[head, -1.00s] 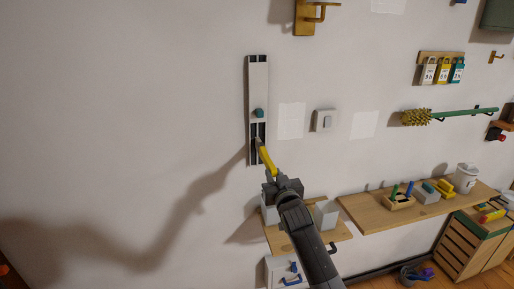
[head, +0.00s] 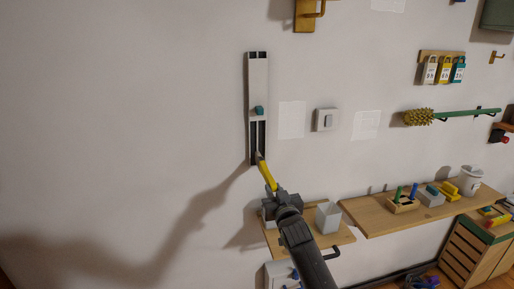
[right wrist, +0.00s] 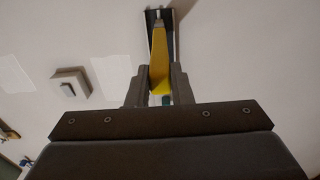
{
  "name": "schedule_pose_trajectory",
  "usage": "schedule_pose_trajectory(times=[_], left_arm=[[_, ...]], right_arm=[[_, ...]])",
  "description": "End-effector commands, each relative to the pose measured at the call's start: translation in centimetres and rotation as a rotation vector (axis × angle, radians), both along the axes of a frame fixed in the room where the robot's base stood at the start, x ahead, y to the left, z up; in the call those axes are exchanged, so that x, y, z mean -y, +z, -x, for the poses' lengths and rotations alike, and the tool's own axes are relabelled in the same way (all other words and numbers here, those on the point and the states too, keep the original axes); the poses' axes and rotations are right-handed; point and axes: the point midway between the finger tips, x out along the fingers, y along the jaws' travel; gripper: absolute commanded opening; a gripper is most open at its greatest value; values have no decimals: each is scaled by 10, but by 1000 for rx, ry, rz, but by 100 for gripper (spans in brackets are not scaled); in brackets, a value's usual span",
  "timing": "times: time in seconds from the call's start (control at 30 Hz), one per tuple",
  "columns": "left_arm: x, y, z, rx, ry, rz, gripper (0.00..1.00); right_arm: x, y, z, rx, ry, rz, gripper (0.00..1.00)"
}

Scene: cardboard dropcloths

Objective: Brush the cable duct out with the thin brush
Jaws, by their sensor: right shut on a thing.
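The cable duct (head: 258,85) is a narrow pale upright strip on the wall with a teal knob (head: 259,110). Dark open channel shows at its top end and along its lower part. My right gripper (head: 274,189) is shut on the yellow handle of the thin brush (head: 267,175), below the duct. The brush tip lies at the duct's bottom end; whether it touches the inside is hard to tell. The right wrist view shows the brush (right wrist: 159,55) between the fingers, pointing at the dark channel (right wrist: 168,22). My left gripper is out of view.
A small wooden shelf (head: 338,240) with a pale cup (head: 328,217) is close to my right gripper. A longer shelf (head: 430,205) with small items is to the right. A wall switch (head: 326,120) and a green-handled brush (head: 465,113) are right of the duct. The left wall is bare.

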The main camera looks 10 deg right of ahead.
Motion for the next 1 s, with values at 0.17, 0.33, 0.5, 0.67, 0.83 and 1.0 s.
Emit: schedule_pose_trajectory(times=[0.17, 0.33, 0.5, 0.67, 0.83, 1.0], left_arm=[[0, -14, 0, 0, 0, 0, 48], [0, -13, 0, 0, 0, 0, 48], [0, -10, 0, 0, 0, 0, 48], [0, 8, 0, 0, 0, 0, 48], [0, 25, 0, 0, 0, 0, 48], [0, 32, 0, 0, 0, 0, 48]], right_arm=[[0, -17, -1, -4, -1, 0, 0], [0, -16, -1, -5, -1, 0, 0], [0, -16, 1, -6, -1, -1, 0], [0, -12, 16, -6, 0, -2, 0], [1, -11, 37, -4, 0, -2, 0], [1, -13, 49, -2, 0, -2, 0]])
